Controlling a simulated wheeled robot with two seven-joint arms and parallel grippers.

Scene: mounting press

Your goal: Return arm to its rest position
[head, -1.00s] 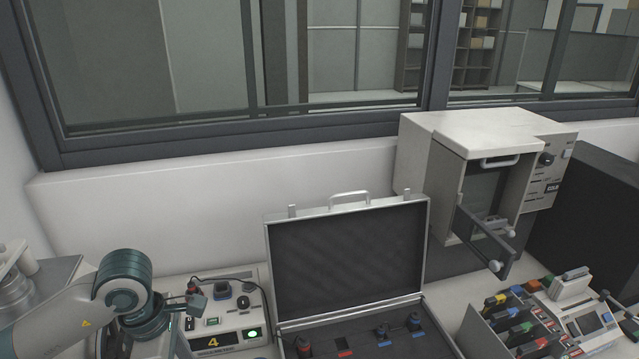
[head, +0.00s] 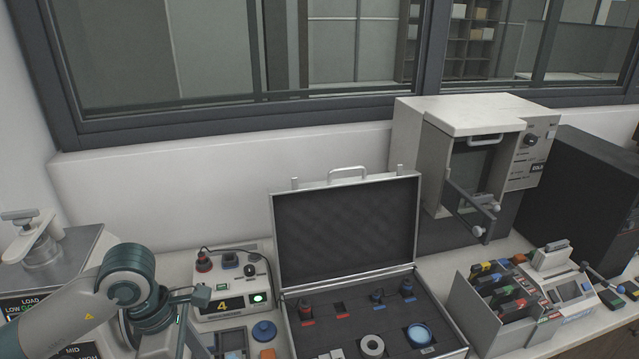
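My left arm comes in from the lower left of the head view, a white link with teal joints. It bends down at the teal joint and runs toward the bottom edge. A small grey-teal block on a thin bracket sticks out to the right of its wrist. The fingers of my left gripper do not show, so I cannot see whether it holds anything. My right arm and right gripper are out of the picture.
An open case (head: 274,222) stands mid-bench, with a white control box (head: 212,312) left of it. A grey machine (head: 62,262) stands behind my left arm. A white chamber with open door (head: 408,140) and a card rack (head: 470,322) are at right.

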